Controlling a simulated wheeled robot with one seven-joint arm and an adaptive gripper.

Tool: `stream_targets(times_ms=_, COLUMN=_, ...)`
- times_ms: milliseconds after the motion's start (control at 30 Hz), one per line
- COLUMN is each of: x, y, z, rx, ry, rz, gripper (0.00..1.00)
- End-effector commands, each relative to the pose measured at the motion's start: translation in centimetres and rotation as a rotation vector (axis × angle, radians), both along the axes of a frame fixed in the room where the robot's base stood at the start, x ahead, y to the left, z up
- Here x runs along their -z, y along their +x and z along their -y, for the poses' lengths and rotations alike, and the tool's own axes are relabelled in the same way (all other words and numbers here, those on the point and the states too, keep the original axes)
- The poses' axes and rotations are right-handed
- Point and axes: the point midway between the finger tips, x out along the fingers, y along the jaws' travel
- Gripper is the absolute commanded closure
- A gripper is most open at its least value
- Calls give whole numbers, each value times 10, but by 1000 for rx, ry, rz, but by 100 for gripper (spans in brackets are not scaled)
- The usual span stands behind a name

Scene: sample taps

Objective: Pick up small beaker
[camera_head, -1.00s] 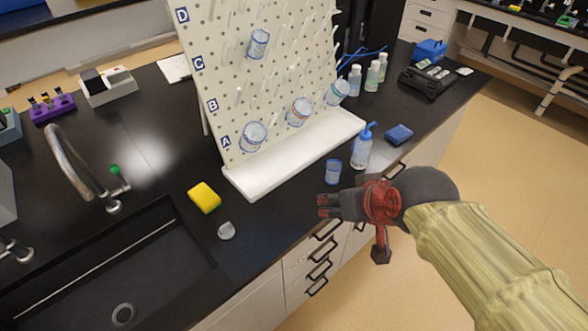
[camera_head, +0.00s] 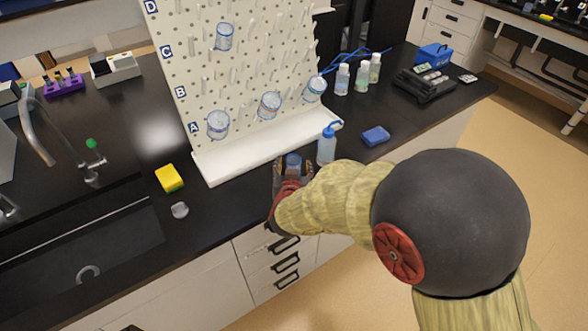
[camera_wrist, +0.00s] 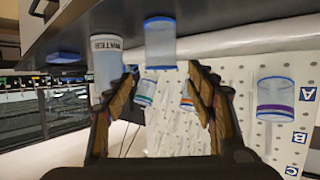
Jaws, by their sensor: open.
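The small beaker (camera_head: 293,161) is clear with a blue rim. It stands on the black counter in front of the white pegboard's tray, partly hidden by my gripper (camera_head: 292,170). In the wrist view, which is upside down, the small beaker (camera_wrist: 160,42) shows just beyond and roughly centred between the open fingers of my gripper (camera_wrist: 163,76). I see no finger touching it.
A water wash bottle (camera_head: 326,148) stands close right of the beaker; it also shows in the wrist view (camera_wrist: 105,62). The pegboard (camera_head: 245,70) holds several beakers. A yellow sponge (camera_head: 169,178) and a blue block (camera_head: 375,136) lie on the counter.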

Motion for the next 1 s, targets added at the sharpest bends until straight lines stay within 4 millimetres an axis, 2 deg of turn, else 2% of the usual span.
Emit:
stream_targets(times_ms=300, x=25, y=34, z=0, rx=2, ry=2, rz=-1, gripper=44)
stream_targets(times_ms=500, x=29, y=51, z=0, rx=0, ry=2, rz=-1, gripper=44)
stream_targets(times_ms=733, x=28, y=52, z=0, rx=0, ry=2, rz=-1, gripper=44)
stream_targets(times_ms=1000, x=28, y=52, z=0, rx=0, ry=2, rz=-1, gripper=59)
